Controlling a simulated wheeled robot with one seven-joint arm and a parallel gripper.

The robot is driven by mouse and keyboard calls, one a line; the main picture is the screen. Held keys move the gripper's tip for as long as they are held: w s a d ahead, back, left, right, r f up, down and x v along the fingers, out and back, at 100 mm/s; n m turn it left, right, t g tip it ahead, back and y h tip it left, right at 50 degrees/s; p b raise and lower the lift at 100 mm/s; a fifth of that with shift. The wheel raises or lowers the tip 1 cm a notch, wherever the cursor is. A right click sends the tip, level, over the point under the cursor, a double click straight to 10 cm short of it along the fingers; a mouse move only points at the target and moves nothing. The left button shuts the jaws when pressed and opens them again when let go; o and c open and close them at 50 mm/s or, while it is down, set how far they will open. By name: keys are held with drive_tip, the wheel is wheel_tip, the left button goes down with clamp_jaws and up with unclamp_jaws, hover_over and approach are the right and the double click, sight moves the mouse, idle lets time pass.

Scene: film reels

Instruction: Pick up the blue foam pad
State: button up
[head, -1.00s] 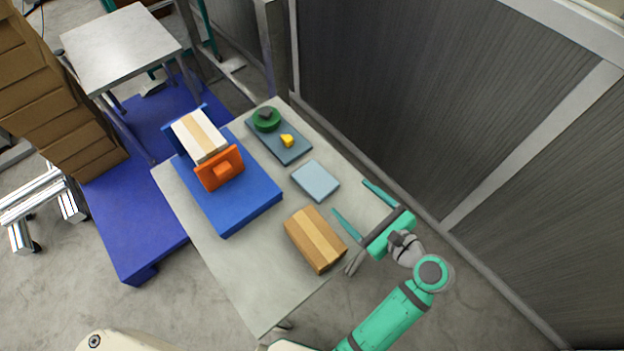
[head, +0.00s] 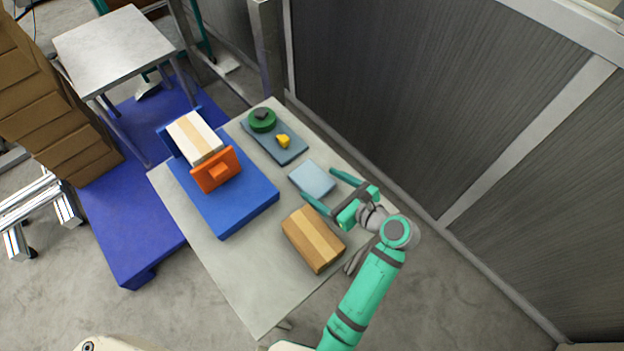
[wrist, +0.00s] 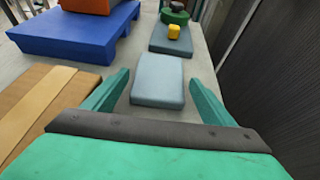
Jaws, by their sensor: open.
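The blue foam pad (head: 312,178) is a flat, light grey-blue block lying on the grey table. In the wrist view the pad (wrist: 158,78) lies straight ahead, with its near part framed between the two teal fingers. My gripper (head: 318,183) is open and empty at the near right side of the pad, its fingers pointing toward it. In the wrist view my gripper (wrist: 160,77) has one finger on each side of the pad, with visible gaps. I cannot tell how high the fingertips are above the table.
A brown taped box (head: 313,238) lies close to the left of my gripper. A dark blue-grey tray (head: 268,146) with a green round item (head: 262,120) and a yellow piece (head: 283,141) lies beyond the pad. A blue platform (head: 235,207) holds an orange bracket (head: 216,170) and white box (head: 194,137).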

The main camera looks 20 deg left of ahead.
sight(315, 181)
drive_tip(key=shift+x, duration=1.8)
drive_tip(key=shift+f, duration=0.15)
drive_tip(key=c, duration=0.8)
